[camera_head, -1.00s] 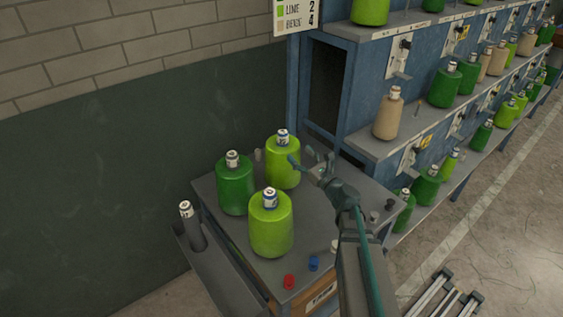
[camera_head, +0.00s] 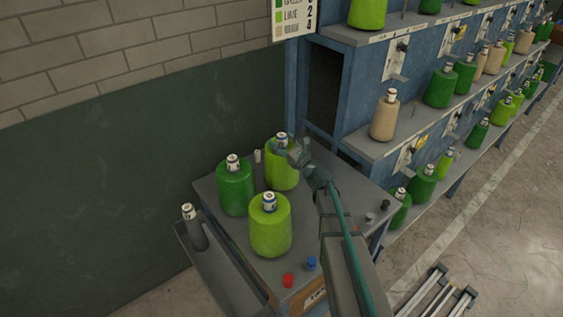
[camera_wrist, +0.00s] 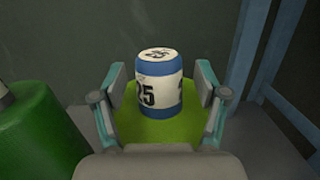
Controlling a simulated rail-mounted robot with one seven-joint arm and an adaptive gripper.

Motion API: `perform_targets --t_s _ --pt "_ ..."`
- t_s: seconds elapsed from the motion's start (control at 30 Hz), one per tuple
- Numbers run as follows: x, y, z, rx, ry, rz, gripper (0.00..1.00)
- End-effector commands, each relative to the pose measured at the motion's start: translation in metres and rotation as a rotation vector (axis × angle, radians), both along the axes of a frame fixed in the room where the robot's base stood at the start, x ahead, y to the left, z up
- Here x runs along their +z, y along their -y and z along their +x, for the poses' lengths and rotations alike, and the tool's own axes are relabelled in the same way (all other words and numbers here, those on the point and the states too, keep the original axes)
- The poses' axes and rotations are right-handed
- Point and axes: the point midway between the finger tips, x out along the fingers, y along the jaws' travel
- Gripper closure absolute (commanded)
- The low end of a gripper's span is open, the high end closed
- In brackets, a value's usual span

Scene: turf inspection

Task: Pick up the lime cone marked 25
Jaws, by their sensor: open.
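The lime cone marked 25 (camera_head: 281,174) stands upright at the back of the grey table. In the wrist view its blue-and-white top marked 25 (camera_wrist: 159,85) stands between my fingers, with the lime body (camera_wrist: 150,127) below. My gripper (camera_head: 292,151) is at the cone's top in the head view and partly covers it. In the wrist view my gripper (camera_wrist: 160,100) is open, with a finger on each side of the top and a visible gap on both sides.
A dark green cone (camera_head: 235,188) stands close on the left, also in the wrist view (camera_wrist: 38,140). Another lime cone (camera_head: 270,225) stands in front. Red (camera_head: 288,280) and blue (camera_head: 311,263) caps lie at the table's front. A blue shelf rack (camera_head: 398,70) with cones rises at the right.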

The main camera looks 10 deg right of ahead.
Motion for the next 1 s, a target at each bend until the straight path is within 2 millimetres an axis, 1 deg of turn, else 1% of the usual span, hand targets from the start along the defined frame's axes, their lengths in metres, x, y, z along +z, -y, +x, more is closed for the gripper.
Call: perform_targets --t_s 0.17,0.27,0.6,0.63,1.0 --pt "-0.0007 -0.0002 -0.0003 0.000 0.000 0.000 0.27" --pt "-0.0007 -0.0002 -0.0005 0.000 0.000 0.000 0.42" --pt "-0.0006 -0.0002 -0.0005 0.000 0.000 0.001 0.98" --pt "-0.0006 -0.0002 -0.0005 0.000 0.000 0.001 1.00" --pt "0.0021 -0.0004 -0.0009 0.002 0.004 0.004 1.00"
